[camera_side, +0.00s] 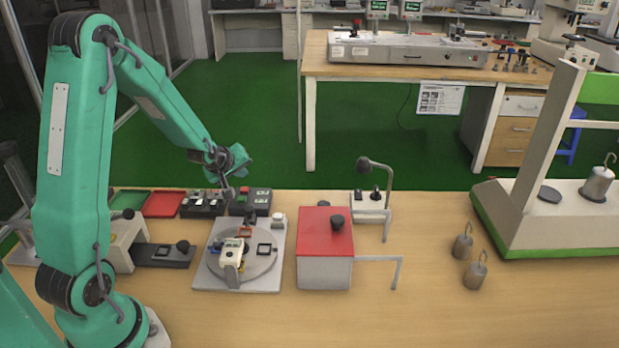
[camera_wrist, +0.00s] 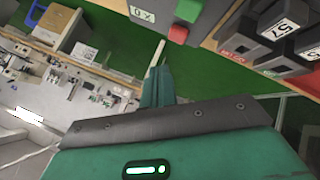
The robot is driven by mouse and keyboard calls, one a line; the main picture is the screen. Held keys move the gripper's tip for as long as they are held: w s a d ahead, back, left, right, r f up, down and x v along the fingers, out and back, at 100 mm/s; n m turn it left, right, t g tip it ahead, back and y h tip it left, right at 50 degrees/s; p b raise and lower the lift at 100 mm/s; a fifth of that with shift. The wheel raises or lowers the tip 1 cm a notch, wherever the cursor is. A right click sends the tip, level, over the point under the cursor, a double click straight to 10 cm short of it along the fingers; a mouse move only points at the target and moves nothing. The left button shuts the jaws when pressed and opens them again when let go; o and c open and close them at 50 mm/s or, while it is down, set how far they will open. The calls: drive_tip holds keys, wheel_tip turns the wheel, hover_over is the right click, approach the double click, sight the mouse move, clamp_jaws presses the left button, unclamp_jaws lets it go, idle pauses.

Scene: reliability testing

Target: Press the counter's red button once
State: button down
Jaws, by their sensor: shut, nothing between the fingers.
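The counter (camera_side: 259,197) is a dark box at the back edge of the wooden table in the side view. Its red button (camera_side: 244,190) is small there. In the wrist view the red button (camera_wrist: 178,35) is clear at the top, beside a green button (camera_wrist: 193,9) and a white display (camera_wrist: 142,14) that seems to read 0. My gripper (camera_side: 228,193) is shut and empty, pointing down, just left of the red button in the side view. In the wrist view its fingers (camera_wrist: 158,62) end a little below the button, apart from it in the picture.
Dark blocks with number labels (camera_wrist: 283,28) sit in a tray close beside the counter. A turntable on a white plate (camera_side: 210,275) and a red-topped box (camera_side: 325,222) stand in front. Red (camera_side: 164,204) and green (camera_side: 130,202) trays lie left.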

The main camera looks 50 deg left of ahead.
drive_tip(key=shift+r, duration=1.3)
drive_tip(key=s+d+r+m+h, duration=0.2)
drive_tip(key=s+d+r+m, duration=0.15)
drive_tip(key=d+r, duration=0.4)
drive_tip(key=s+d+r+m+g+h, duration=0.1)
drive_tip(key=s+d+r+m, duration=0.2)
drive_tip(key=s+d+m, duration=0.2)
drive_tip(key=s+d+r+m+g+h, duration=0.1)
drive_tip(key=s+d+r+m, duration=0.3)
drive_tip(key=s+d, duration=0.6)
drive_tip(key=s+m, duration=0.2)
drive_tip(key=s, duration=0.1)
drive_tip(key=shift+d+g, duration=0.25)
drive_tip(key=shift+g, duration=0.05)
